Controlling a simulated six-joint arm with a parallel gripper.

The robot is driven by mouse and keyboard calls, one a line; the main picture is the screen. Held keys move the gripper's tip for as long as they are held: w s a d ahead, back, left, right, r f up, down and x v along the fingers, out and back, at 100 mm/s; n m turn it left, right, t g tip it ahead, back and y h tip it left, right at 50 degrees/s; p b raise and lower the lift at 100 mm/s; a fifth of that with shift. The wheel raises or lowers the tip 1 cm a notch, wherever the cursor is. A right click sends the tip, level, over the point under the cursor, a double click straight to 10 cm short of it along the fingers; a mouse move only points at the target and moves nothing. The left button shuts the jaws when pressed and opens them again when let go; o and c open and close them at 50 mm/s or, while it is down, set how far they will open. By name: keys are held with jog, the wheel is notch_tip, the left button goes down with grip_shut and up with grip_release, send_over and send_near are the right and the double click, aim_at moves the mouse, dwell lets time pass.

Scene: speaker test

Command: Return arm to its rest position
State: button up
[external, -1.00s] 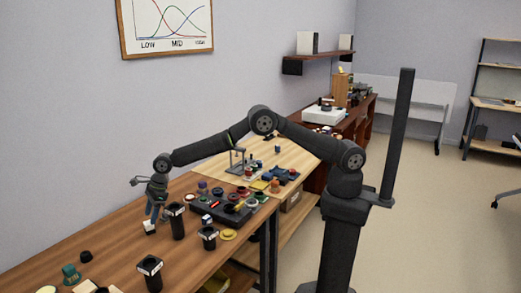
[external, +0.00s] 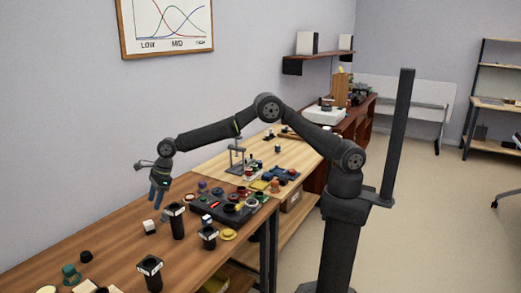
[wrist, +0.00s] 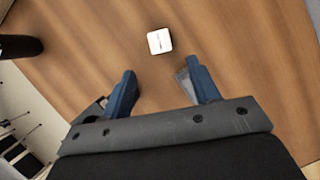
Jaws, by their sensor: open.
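My gripper (external: 157,196) has blue fingers and hangs pointing down above the wooden workbench (external: 110,245), left of the black test box (external: 218,209). In the wrist view my gripper (wrist: 158,92) is open, with nothing between its two fingers. A small white cube (external: 149,227) with dark marking stands on the bench below the fingers. It also shows in the wrist view (wrist: 159,41), just beyond the fingertips and apart from them. My arm arches up from its column over the bench.
Black cylinders (external: 176,222) with white labels stand close to the right of the cube. Several coloured round parts lie around the test box. A green part (external: 70,273) and a small black one (external: 86,256) lie at the near left. The wall runs along the bench's back.

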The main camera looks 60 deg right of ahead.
aim_at(149, 222)
jog(key=x, duration=1.1)
jog(key=shift+f, duration=0.45)
jog(key=shift+r, duration=0.2)
